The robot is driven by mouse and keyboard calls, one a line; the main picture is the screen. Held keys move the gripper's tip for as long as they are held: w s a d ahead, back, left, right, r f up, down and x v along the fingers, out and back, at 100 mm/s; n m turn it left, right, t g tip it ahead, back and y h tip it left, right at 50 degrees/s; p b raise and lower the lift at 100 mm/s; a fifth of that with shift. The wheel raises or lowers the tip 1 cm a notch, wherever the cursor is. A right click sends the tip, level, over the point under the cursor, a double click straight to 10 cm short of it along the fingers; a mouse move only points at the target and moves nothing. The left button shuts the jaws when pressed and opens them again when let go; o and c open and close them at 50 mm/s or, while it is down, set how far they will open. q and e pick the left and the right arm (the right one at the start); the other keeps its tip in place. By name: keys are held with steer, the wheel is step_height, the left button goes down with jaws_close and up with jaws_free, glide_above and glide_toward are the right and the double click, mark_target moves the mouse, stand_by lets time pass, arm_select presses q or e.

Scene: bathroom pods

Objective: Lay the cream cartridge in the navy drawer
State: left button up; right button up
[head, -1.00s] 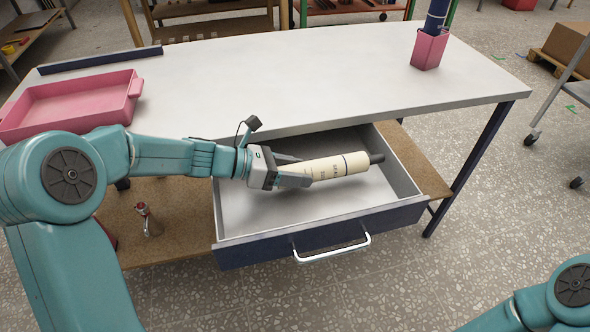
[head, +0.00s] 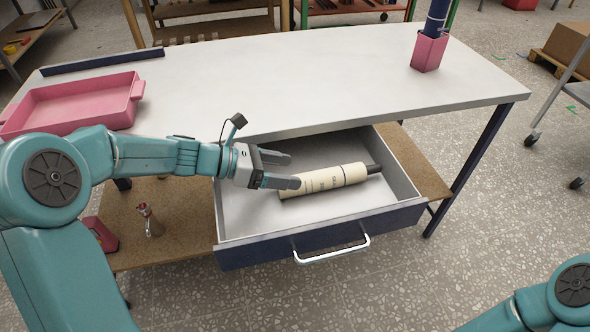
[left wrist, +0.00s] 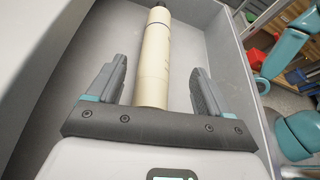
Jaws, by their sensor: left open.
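The cream cartridge (head: 323,180) with dark lettering and a dark nozzle lies on its side on the floor of the open navy drawer (head: 320,234). In the left wrist view the cartridge (left wrist: 153,60) runs away from me, its near end low between the fingers and hidden by the gripper body. My left gripper (head: 294,170) is open at the cartridge's left end, with clear gaps between the fingers and the cartridge in the left wrist view (left wrist: 154,85). My right gripper is out of view; only part of my right arm shows at the lower right.
The white tabletop (head: 300,70) overhangs the drawer's back. A pink tray (head: 75,105) stands at the table's left, and a pink holder (head: 428,52) with a navy cylinder (head: 437,16) at the far right. A red-topped bottle (head: 150,220) stands on the lower shelf. The drawer's front is clear.

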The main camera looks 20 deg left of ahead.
arm_select(q)
steer(key=p+v, duration=0.1)
steer(key=v, duration=0.8)
